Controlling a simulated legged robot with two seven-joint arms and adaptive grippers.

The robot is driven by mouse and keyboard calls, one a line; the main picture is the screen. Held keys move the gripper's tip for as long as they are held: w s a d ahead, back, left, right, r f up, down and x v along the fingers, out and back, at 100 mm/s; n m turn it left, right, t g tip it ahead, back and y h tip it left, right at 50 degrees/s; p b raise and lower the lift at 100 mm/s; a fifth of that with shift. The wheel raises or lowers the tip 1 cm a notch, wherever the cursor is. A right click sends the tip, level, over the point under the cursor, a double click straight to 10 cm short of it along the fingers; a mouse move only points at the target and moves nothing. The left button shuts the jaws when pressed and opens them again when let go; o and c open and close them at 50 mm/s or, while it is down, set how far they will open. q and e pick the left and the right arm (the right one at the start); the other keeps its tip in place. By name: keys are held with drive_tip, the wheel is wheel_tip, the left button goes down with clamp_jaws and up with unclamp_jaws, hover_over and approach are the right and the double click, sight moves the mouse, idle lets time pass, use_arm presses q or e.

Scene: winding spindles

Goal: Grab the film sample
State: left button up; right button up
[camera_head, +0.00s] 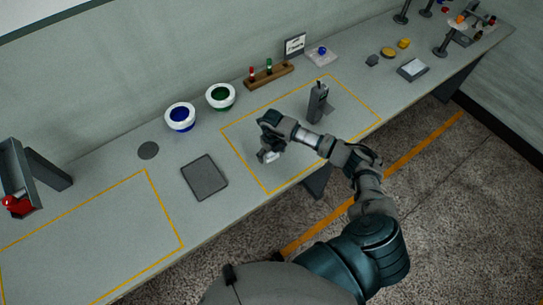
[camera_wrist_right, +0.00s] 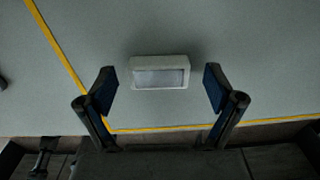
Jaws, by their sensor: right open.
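A small pale block with a grey rectangular face, which I take for the film sample (camera_wrist_right: 160,72), lies on the table inside the yellow outline, near its front corner. My right gripper (camera_wrist_right: 160,82) is open, with one finger to each side of the block. Gaps show between the fingers and the block. In the head view my right gripper (camera_head: 268,153) reaches down over the right outlined area and mostly hides the block. My left gripper is not in view.
A dark upright device (camera_head: 317,103) stands inside the outline, close to my right forearm. A dark flat pad (camera_head: 204,177) lies to the left. Two white-rimmed bowls, blue (camera_head: 180,117) and green (camera_head: 220,97), and a wooden rack (camera_head: 269,77) stand behind. The left outlined area is clear.

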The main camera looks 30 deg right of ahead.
drive_tip(key=c, duration=0.9)
drive_tip(key=shift+r, duration=0.15)
drive_tip(key=shift+c, duration=0.2)
